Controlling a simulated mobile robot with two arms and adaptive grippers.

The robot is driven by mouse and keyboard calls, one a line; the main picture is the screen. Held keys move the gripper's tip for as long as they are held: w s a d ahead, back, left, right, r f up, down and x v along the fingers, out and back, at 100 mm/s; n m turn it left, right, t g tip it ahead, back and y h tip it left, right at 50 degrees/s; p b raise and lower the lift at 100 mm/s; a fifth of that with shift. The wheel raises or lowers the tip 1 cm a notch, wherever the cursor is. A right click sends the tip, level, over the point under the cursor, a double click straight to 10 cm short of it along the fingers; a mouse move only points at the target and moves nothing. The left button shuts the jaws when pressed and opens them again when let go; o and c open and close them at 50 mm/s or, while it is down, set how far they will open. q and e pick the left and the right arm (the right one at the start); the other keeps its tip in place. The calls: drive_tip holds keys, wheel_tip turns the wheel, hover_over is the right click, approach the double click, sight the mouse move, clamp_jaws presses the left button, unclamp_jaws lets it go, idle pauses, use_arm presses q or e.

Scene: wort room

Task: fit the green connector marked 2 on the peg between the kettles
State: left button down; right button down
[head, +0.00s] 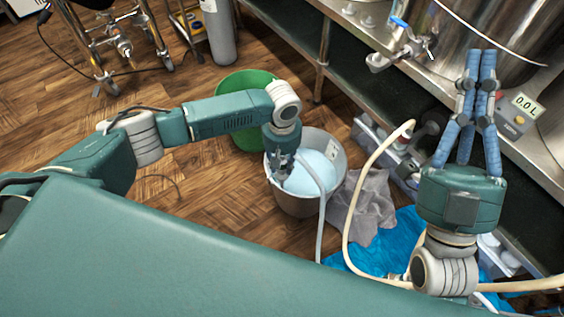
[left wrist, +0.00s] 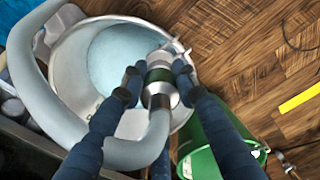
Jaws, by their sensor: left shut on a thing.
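My left gripper (head: 284,178) is over the grey bucket, pointing down. In the left wrist view its blue fingers (left wrist: 158,80) are shut on a metal connector with a green band (left wrist: 158,76), on the end of a thick grey hose (left wrist: 40,95). No number shows on the connector. The hose also hangs down from the gripper in the head view (head: 321,205). My right gripper (head: 482,58) points up in front of a steel kettle (head: 510,30), its fingers together and empty. Part of another steel vessel is at the right edge (head: 553,122). I cannot make out the peg.
The grey bucket (head: 302,204) holds pale blue liquid. A green bucket (head: 232,85) stands behind it. A steel-edged bench (head: 372,52) runs along the right, with a display reading 0.0 L (head: 524,106). A cream hose (head: 350,205), grey cloth (head: 368,205) and blue sheet (head: 400,240) crowd the floor.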

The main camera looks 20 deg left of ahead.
drive_tip(key=shift+w+f+h, duration=0.3)
drive_tip(key=shift+w+f, duration=0.05)
drive_tip(key=shift+w, duration=0.05)
drive_tip(key=shift+w+a+f+g, duration=0.1)
drive_tip(key=shift+w+f+g, duration=0.1)
drive_tip(key=shift+g, duration=0.1)
drive_tip(key=shift+f, duration=0.15)
drive_tip(key=shift+w+f, duration=0.2)
drive_tip(key=shift+f, duration=0.1)
use_arm(q)
drive_tip(key=shift+f, duration=0.15)
use_arm(e)
drive_tip(key=shift+s+r, duration=0.15)
drive_tip(key=shift+r, duration=0.1)
idle(0.4)
use_arm(q)
drive_tip(key=shift+f, duration=0.15)
use_arm(e)
drive_tip(key=shift+s+r, duration=0.25)
drive_tip(key=shift+r, duration=0.15)
use_arm(q)
drive_tip(key=shift+f, duration=0.7)
use_arm(e)
drive_tip(key=shift+s+r+t+y, duration=0.4)
drive_tip(key=shift+s+r+t, duration=0.3)
drive_tip(key=shift+s, duration=0.25)
